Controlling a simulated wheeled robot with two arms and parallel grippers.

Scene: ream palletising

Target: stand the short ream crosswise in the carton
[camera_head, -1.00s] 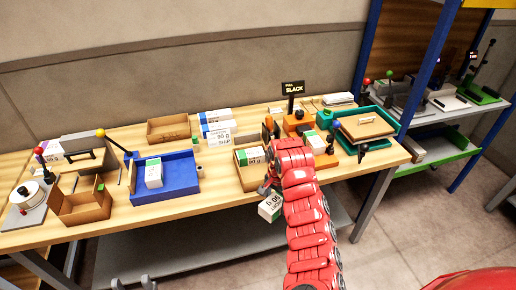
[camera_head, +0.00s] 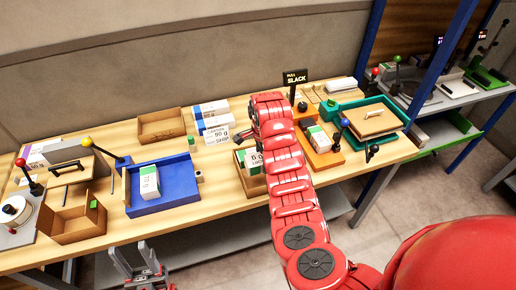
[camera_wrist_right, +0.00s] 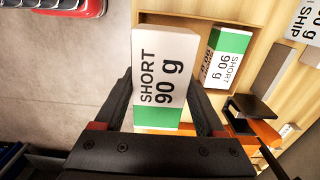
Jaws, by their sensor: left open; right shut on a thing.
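My right gripper (camera_wrist_right: 160,92) is shut on a short ream (camera_wrist_right: 160,75), white with a green end and marked "SHORT 90 g"; it shows close up in the right wrist view. In the head view my right arm hides much of this gripper, and I cannot pick out the held ream there for certain. The cardboard carton (camera_head: 254,187) stands near the table's front edge, partly behind my right arm. Another "SHORT 90 g" ream (camera_wrist_right: 222,62) lies in it, beside the held ream in the wrist view. My left gripper (camera_head: 138,258) is open and empty in front of the table.
A blue tray (camera_head: 180,194) holds a white and green ream (camera_head: 149,183). Empty cardboard boxes (camera_head: 162,126) (camera_head: 72,226), more reams (camera_head: 211,116), an orange fixture (camera_head: 325,158) and a teal tray (camera_head: 393,150) crowd the table. The "SLACK" sign (camera_head: 296,76) stands behind my right arm.

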